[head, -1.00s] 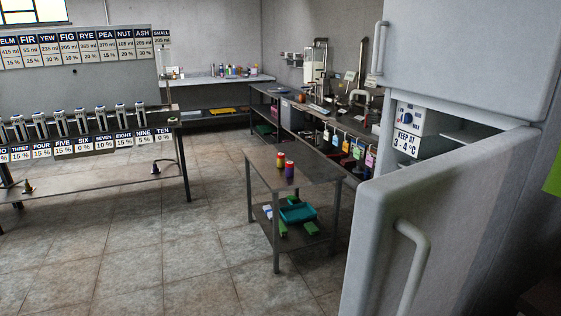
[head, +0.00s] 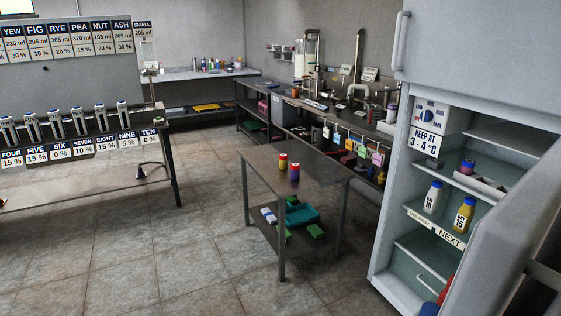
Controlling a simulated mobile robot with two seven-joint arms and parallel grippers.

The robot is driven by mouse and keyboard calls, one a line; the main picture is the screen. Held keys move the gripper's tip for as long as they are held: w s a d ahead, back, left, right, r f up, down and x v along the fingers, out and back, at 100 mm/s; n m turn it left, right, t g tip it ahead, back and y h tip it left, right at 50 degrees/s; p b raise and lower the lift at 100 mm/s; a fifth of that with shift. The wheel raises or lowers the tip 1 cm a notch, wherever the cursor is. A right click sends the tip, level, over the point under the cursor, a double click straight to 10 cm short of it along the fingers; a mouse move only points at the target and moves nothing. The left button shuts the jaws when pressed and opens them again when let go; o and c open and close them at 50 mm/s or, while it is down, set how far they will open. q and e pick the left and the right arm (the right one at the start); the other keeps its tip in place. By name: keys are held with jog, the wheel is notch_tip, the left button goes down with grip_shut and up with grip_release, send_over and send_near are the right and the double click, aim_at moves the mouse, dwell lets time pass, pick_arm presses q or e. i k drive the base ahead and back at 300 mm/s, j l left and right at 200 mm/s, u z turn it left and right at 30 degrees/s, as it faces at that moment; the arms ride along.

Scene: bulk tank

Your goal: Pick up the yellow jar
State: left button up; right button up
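A small jar with a yellow body and a red lid (head: 283,162) stands upright on the small metal table (head: 330,172) in the middle of the room. Right beside it stands a purple jar with a red lid (head: 295,174). A yellow bottle with a blue cap (head: 463,216), its label reading 15, stands on a shelf in the open fridge (head: 421,201). A white bottle with a blue cap (head: 432,198), its label reading 10, stands left of it. Neither gripper is in view.
The open fridge door (head: 510,235) stands at the right. The small table's lower shelf holds a teal tray (head: 301,215) and green blocks (head: 316,231). A dispenser bench (head: 80,155) is at the left. The tiled floor (head: 190,250) in front is clear.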

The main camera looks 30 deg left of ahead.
aim_at(283, 157)
jog(key=i+j, duration=0.1)
jog(key=j, duration=0.35)
jog(key=j+z, duration=0.1)
jog(key=j, duration=0.35)
jog(key=i+j, duration=0.35)
jog(key=i+j+u, duration=0.1)
jog(key=i+j, duration=0.3)
jog(key=i, duration=0.15)
jog(key=i+j+u, duration=0.1)
jog(key=i, duration=1.05)
jog(key=i+l, duration=0.15)
jog(key=i, duration=0.45)
jog(key=u, duration=0.05)
